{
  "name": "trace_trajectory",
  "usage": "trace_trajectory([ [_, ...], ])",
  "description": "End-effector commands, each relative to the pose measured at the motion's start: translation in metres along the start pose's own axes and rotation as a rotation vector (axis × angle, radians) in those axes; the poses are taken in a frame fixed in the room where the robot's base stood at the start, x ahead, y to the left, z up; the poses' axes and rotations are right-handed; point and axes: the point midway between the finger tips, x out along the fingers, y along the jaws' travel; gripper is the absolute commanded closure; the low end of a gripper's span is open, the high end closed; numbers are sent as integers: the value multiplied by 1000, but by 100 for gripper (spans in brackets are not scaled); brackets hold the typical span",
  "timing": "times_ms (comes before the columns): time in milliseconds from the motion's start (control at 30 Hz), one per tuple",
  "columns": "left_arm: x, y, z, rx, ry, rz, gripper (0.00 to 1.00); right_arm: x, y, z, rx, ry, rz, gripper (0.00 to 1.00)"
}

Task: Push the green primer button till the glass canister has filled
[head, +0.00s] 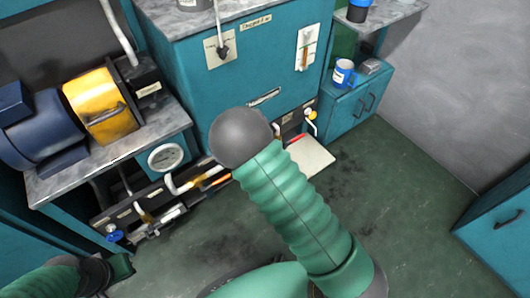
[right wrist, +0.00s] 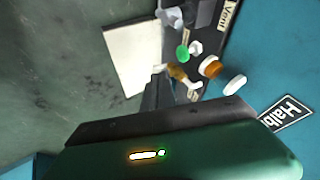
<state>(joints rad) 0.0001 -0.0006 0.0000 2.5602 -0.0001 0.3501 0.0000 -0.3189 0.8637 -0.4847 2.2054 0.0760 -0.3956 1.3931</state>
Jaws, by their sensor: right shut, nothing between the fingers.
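The green button (right wrist: 182,52) shows in the right wrist view, on the dark panel with pipes and valves. My right gripper (right wrist: 153,90) is a dark narrow shape below and left of it, shut and empty; it appears apart from the button. In the head view my right arm hides that gripper and the button. A white plate with an upright orange-filled tube (head: 305,50) is on the teal cabinet; I cannot tell whether this is the glass canister. My left gripper (head: 120,268) is low at the left, far from the panel; its jaws are unclear.
A white square sheet (head: 312,160) lies by the cabinet foot. A yellow-banded blue motor (head: 100,105) sits on the left bench, above a round gauge (head: 166,158). A blue-and-white mug (head: 343,72) stands on the right cabinet. The green floor at right is clear.

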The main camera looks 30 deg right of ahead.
Motion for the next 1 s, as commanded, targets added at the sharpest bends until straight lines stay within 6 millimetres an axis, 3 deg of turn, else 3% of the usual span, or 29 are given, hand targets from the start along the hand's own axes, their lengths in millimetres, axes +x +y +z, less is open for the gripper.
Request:
trace_trajectory([
  [167, 14, 0, 3, 0, 0, 0, 100, 20, 3, 2, -1, 0, 1, 100],
  [567, 68, 0, 16, 0, -1, 0, 100, 108, 4, 3, -1, 0, 1, 100],
  [800, 85, 0, 20, 0, 0, 0, 100, 119, -29, 2, -1, -1, 0, 100],
  [1000, 85, 0, 20, 0, 0, 0, 100, 118, -35, 0, -1, -1, 2, 100],
])
